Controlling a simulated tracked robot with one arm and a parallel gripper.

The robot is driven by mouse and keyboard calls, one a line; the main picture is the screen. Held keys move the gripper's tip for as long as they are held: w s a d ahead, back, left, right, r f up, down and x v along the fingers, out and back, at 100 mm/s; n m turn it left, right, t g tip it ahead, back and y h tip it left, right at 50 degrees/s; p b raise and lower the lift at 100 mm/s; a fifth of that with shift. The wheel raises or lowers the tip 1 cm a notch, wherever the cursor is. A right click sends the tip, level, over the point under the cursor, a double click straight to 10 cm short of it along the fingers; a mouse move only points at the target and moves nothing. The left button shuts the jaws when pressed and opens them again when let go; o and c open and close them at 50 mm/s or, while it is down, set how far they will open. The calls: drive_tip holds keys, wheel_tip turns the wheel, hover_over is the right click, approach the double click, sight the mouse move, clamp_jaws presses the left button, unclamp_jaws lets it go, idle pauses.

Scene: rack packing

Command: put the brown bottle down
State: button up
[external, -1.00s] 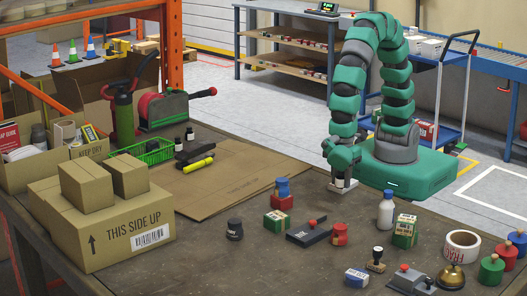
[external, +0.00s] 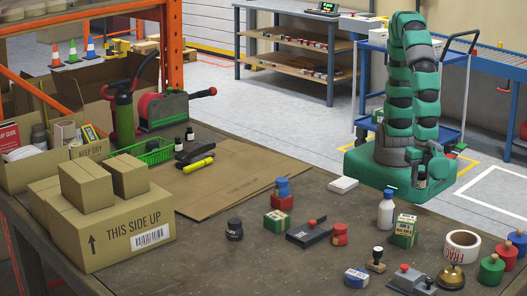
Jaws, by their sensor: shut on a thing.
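My gripper (external: 422,170) is at the right, low in front of my base and beyond the far edge of the table. It points down and is shut on a small dark bottle with a pale label, which I take as the brown bottle (external: 421,182). The bottle hangs upright; the gripper hides its upper part. Its exact colour is hard to tell at this size. The worktable (external: 240,265) is in front, with a white bottle (external: 386,211) and a green-and-white box (external: 405,231) nearest the gripper.
A red can (external: 340,234), a black stapler-like tool (external: 309,233), a tape roll (external: 462,246) and a bell (external: 450,276) crowd the right side. A blue cart stands behind me.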

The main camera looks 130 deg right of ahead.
drive_tip(key=shift+s+a, duration=0.3)
drive_tip(key=shift+s, duration=0.05)
drive_tip(key=b, duration=0.2)
hover_over(431, 226)
drive_tip(key=shift+f, duration=0.8)
drive_tip(key=shift+w+a+f+b, duration=0.15)
drive_tip(key=shift+f+b, duration=0.35)
drive_tip(key=shift+f, duration=1.25)
drive_tip(key=shift+f, duration=0.1)
drive_tip(key=o, duration=1)
wheel_tip(431, 226, up, 12)
drive_tip(key=shift+r+p, duration=0.15)
drive_tip(key=shift+p, duration=1)
